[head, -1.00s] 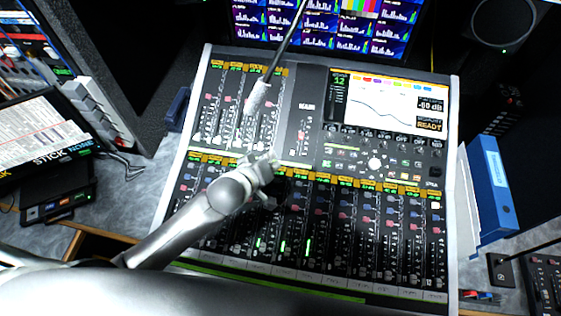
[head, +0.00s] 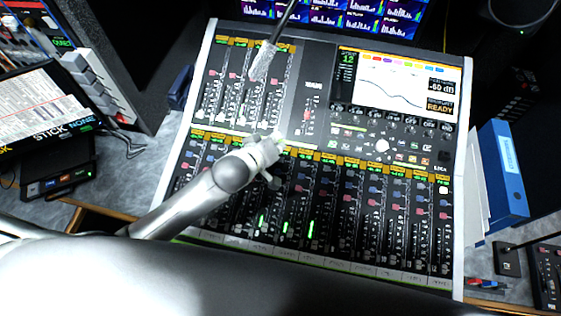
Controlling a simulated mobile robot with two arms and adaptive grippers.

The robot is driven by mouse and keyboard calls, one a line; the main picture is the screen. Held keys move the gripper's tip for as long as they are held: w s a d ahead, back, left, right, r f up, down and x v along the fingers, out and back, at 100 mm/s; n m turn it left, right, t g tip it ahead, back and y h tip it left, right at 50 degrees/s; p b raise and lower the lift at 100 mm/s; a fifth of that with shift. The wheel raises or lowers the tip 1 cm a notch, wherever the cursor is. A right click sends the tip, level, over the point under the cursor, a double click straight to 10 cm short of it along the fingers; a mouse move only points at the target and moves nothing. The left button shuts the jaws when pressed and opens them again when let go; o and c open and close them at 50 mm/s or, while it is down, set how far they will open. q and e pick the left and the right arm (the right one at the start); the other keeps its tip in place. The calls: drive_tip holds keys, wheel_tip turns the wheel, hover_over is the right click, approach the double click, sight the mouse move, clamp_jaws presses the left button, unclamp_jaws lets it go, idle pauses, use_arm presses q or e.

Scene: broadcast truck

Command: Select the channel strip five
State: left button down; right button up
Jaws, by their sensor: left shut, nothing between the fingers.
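The audio console (head: 315,85) fills the middle of the view, with two banks of channel strips. The lower bank of channel strips (head: 330,205) runs across the front under a row of yellow labels; the strip numbers are too small to read, so I cannot tell which is five. My left gripper (head: 275,147) is shut and empty, over the left-middle part of the label row. It hides some strips' upper ends, and my left arm covers the lower left strips. I cannot tell whether it touches the panel. My right gripper is not in view.
The console screen (head: 405,85) shows a curve and a green 12. A microphone (head: 263,62) hangs over the upper bank. A blue binder (head: 501,170) stands at the right, a monitor wall (head: 335,15) behind, and a cluttered side desk at the left.

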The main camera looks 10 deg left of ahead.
use_arm(q)
drive_tip(key=b, duration=0.4)
hover_over(281, 160)
drive_tip(key=a, duration=0.1)
wheel_tip(281, 160, down, 5)
drive_tip(key=shift+s+a+r, duration=0.1)
drive_tip(key=shift+s, duration=0.05)
drive_tip(key=shift+f, duration=0.5)
idle(0.4)
drive_tip(key=shift+f, duration=0.45)
drive_tip(key=shift+w+f, duration=0.2)
drive_tip(key=shift+f, duration=0.25)
idle(0.4)
idle(0.4)
drive_tip(key=shift+s+r+p, duration=0.15)
drive_tip(key=shift+r+p, duration=0.65)
drive_tip(key=shift+r, duration=0.1)
